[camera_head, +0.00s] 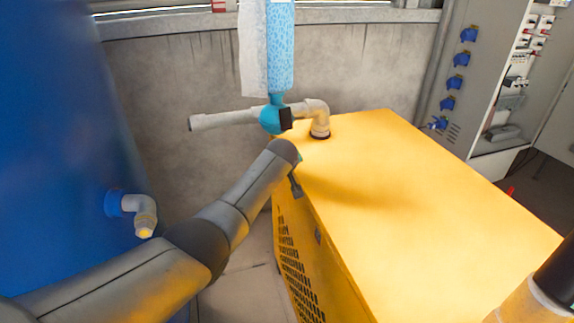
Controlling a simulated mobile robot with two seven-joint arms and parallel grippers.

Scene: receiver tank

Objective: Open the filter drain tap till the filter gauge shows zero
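The filter stands above the yellow cabinet's back left corner, with a blue speckled body (280,50) and a teal rounded bottom (271,119). A small dark part (286,118) sits on its lower right side; I cannot tell whether it is the gauge. No gauge face or reading shows. I cannot make out the drain tap for sure. My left arm reaches in from the left, its wrist end just below the filter at the cabinet's edge. A small dark piece (296,185) hangs there, perhaps part of my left gripper; its fingers are not clear. My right gripper is out of view.
The yellow cabinet (420,210) fills the right middle, its top clear. A pale pipe (225,119) runs left from the filter, and an elbow (318,113) enters the cabinet. A large blue tank (60,120) stands left. A grey electrical panel (480,75) stands at the back right.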

